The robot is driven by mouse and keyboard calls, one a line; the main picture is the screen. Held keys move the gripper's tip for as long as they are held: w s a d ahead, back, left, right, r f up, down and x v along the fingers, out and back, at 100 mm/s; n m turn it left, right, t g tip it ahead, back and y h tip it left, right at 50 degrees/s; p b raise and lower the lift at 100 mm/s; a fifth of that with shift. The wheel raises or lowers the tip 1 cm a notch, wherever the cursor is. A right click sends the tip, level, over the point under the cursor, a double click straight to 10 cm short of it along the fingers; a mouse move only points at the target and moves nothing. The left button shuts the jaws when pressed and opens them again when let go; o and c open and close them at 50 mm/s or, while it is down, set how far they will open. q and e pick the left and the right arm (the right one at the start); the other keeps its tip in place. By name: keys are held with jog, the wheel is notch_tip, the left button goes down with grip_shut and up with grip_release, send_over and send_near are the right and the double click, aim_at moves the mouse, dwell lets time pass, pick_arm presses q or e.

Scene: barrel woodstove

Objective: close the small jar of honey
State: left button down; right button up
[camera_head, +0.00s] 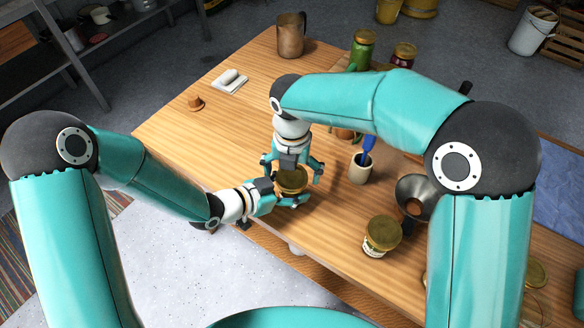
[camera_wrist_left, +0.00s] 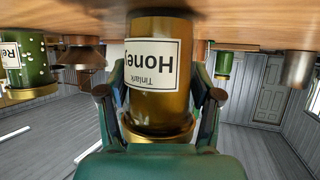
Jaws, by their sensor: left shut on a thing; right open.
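The honey jar (camera_wrist_left: 152,80) is amber with a white label reading "Honey" and shows upside down in the left wrist view. My left gripper (camera_wrist_left: 158,100) is shut on it, one finger on each side. In the head view the jar's gold lid (camera_head: 291,179) sits on top, near the table's front edge. My left gripper (camera_head: 287,198) reaches it from the left. My right gripper (camera_head: 291,167) is open, its fingers spread at either side of the lid. Whether the lid is tight cannot be told. The arms hide most of the jar in the head view.
A green jar (camera_head: 362,48), red jar (camera_head: 403,54) and metal pitcher (camera_head: 291,38) stand behind. The table's left side is mostly clear.

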jog(key=c, duration=1.2)
jog(key=m, duration=0.5)
jog(key=shift+m, duration=0.4)
jog(key=shift+c, duration=0.2)
jog(key=m, duration=0.4)
jog(key=shift+m, duration=0.3)
jog(key=m, duration=0.9)
jog(key=o, duration=1.3)
jog(key=shift+c, duration=0.2)
